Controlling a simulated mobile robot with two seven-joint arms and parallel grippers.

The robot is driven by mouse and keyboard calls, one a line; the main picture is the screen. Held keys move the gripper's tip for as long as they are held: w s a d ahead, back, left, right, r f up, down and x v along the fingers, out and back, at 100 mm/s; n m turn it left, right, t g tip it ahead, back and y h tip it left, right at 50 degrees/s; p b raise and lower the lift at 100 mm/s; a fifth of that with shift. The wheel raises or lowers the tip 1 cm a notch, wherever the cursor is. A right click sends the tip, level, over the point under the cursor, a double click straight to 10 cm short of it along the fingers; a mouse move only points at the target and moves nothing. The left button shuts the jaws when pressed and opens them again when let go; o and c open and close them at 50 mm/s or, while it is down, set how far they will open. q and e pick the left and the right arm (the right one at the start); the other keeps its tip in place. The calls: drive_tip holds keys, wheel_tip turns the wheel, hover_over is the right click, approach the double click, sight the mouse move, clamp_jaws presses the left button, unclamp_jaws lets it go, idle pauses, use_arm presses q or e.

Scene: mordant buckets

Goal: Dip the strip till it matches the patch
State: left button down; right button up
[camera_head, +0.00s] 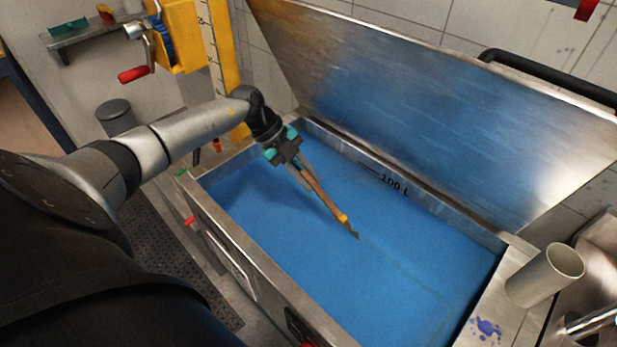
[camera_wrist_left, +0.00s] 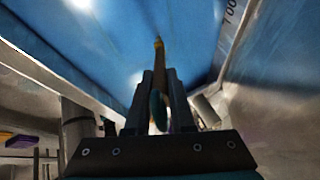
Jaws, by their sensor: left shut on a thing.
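My left gripper (camera_head: 305,178) reaches over an open metal vat (camera_head: 262,270) of blue liquid (camera_head: 380,265). It is shut on a thin wooden stick (camera_head: 328,204) with a yellow band near its far end. A small dark piece (camera_head: 354,233) at the stick's end is at or just above the liquid; I cannot tell whether it touches or whether it is the strip. In the left wrist view the stick (camera_wrist_left: 158,52) points away from the fingers, with something green between them. A purple-blue stain (camera_head: 486,328) marks the vat's right ledge; I cannot tell whether it is the patch.
The metal lid (camera_head: 440,95) stands raised behind the vat, with a black handle bar (camera_head: 550,75). A yellow hand-cranked unit (camera_head: 180,35) is at the back left. A "100 L" mark shows on the inner wall.

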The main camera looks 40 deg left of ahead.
use_arm(q)
wheel_tip(320, 180, up, 12)
drive_tip(key=p, duration=1)
drive_tip(key=shift+p, duration=0.35)
idle(2.2)
drive_tip(key=shift+r, duration=2.6)
